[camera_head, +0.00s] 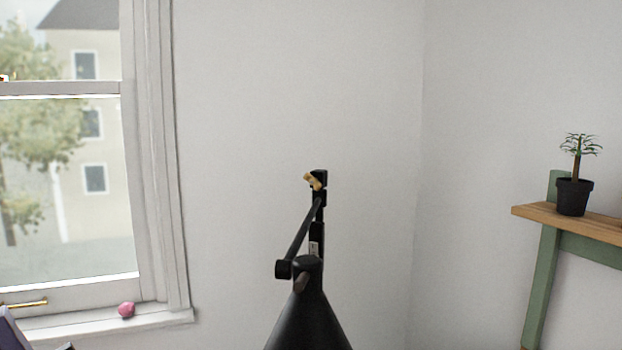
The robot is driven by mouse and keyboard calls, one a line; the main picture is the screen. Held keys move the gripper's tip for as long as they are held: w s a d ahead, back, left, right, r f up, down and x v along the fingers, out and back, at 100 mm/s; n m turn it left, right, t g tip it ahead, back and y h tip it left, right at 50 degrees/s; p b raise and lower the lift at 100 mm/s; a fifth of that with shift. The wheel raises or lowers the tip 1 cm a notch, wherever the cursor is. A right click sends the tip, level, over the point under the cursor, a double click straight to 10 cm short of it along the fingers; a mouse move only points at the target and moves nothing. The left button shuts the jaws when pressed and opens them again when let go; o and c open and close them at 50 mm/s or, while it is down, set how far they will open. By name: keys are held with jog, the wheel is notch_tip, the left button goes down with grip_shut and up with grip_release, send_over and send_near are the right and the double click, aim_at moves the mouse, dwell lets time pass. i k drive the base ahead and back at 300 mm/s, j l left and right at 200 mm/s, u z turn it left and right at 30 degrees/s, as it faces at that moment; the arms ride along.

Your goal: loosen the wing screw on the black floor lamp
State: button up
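The black floor lamp (306,325) stands in the middle of the head view, in front of the wall. Its cone-shaped shade is cut off by the bottom edge. Thin black arms rise from the shade to a joint at the top. A small brass-coloured wing screw (313,181) sits at that top joint, tilted down to the right. The lamp's lower pole and base are out of view. My gripper is not in view.
A sash window with a white sill (110,322) is at the left, with a pink round object (126,310) on the sill. A potted plant (574,190) stands on a wooden shelf (535,213) at the right. Bare wall surrounds the lamp top.

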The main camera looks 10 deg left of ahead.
aim_at(313, 181)
jog(key=i+u, duration=0.25)
jog(key=u, duration=0.2)
jog(key=i+u, duration=0.25)
jog(key=u, duration=0.15)
jog(key=i+l+u, duration=0.15)
jog(key=u, duration=0.3)
jog(key=i+l+u, duration=0.25)
jog(key=u, duration=0.2)
